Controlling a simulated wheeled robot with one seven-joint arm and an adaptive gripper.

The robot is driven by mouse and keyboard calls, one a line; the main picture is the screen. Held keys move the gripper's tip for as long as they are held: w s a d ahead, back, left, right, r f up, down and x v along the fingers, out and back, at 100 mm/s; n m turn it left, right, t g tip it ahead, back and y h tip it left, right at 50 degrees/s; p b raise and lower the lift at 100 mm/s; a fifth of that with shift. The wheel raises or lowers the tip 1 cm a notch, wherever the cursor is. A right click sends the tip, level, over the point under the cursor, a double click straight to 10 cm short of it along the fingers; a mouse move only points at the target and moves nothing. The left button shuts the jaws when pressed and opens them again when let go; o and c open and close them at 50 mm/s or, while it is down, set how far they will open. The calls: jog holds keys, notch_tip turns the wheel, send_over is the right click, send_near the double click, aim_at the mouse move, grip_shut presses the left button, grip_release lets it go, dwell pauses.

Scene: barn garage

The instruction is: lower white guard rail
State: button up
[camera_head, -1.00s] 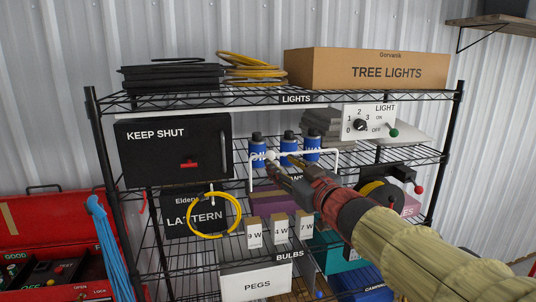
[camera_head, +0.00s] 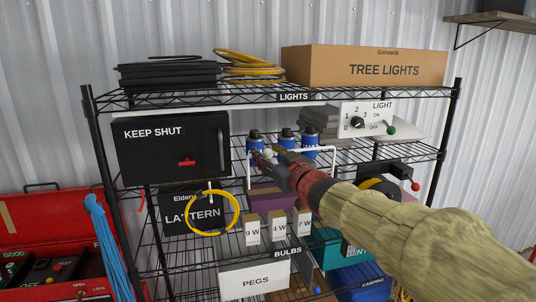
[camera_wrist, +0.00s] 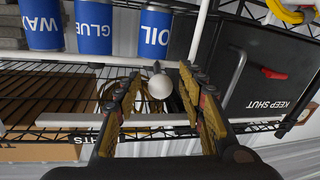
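The white guard rail (camera_head: 335,160) stands up in front of the cans on the shelf rack's middle shelf. It also shows in the wrist view (camera_wrist: 60,57). A round white knob (camera_wrist: 159,87) sticks out from its bar near one end. My gripper (camera_head: 268,154) is at that end of the rail and partly hides it in the head view. In the wrist view my gripper (camera_wrist: 161,95) is open, with a finger on each side of the knob and gaps visible between them.
Blue cans, one an OIL can (camera_wrist: 156,30), stand behind the rail. The black KEEP SHUT box (camera_head: 174,150) is left of my gripper. A yellow ring (camera_head: 213,213) hangs below it. The LIGHT switch panel (camera_head: 368,119) is up to the right.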

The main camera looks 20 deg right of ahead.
jog(key=shift+c, duration=1.1)
jog(key=c, duration=0.7)
grip_shut()
